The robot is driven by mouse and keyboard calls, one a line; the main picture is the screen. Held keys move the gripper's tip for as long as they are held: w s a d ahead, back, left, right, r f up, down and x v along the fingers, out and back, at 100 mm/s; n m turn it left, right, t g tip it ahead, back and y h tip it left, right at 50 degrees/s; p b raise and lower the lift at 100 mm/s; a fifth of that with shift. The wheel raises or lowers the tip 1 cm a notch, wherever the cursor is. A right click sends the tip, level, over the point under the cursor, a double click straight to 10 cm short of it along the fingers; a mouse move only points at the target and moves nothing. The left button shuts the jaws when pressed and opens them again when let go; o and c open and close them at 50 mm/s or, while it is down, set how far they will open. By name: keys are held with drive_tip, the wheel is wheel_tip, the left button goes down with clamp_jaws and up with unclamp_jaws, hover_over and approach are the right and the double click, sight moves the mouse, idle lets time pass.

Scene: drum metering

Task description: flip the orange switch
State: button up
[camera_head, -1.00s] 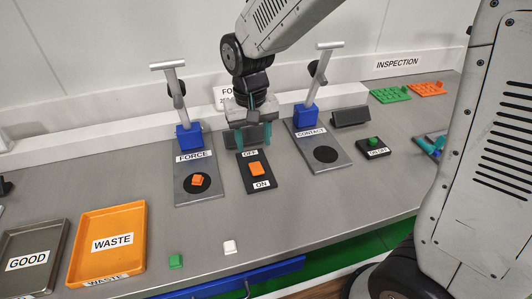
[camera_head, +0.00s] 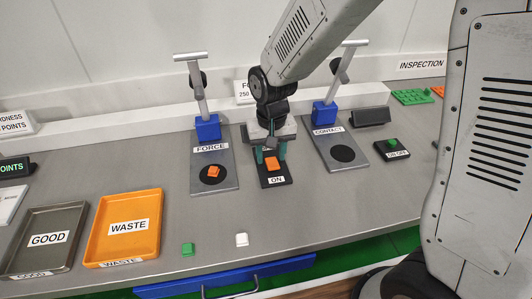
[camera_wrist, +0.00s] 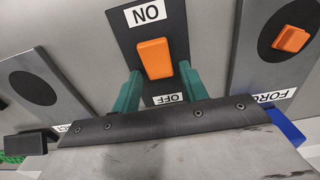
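The orange switch (camera_head: 271,163) sits on a black plate (camera_head: 278,183) between the FORCE and CONTACT stands. The ON label is at the plate's front; the OFF label shows in the wrist view at the gripper's side. My gripper (camera_head: 270,154) points down over the plate's rear part, its teal fingers apart. In the wrist view the orange switch (camera_wrist: 154,59) lies just ahead of and between the open fingers (camera_wrist: 160,86). Nothing is held. I cannot tell whether the fingers touch the plate.
The FORCE stand (camera_head: 227,176) with an orange piece (camera_head: 213,171) is on the left, the CONTACT stand (camera_head: 325,152) on the right. A black box with a green button (camera_head: 392,144) is farther right. Orange WASTE (camera_head: 155,245) and grey GOOD trays lie left. Green and white pieces lie in front.

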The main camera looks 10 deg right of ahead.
drive_tip(key=c, duration=0.7)
drive_tip(key=shift+s+r+t, duration=0.15)
drive_tip(key=shift+s+t, duration=0.2)
drive_tip(key=shift+t, duration=0.65)
drive_tip(key=shift+s+r+t, duration=0.1)
drive_tip(key=shift+s+t, duration=0.1)
drive_tip(key=shift+t, duration=0.9)
drive_tip(key=o, duration=1)
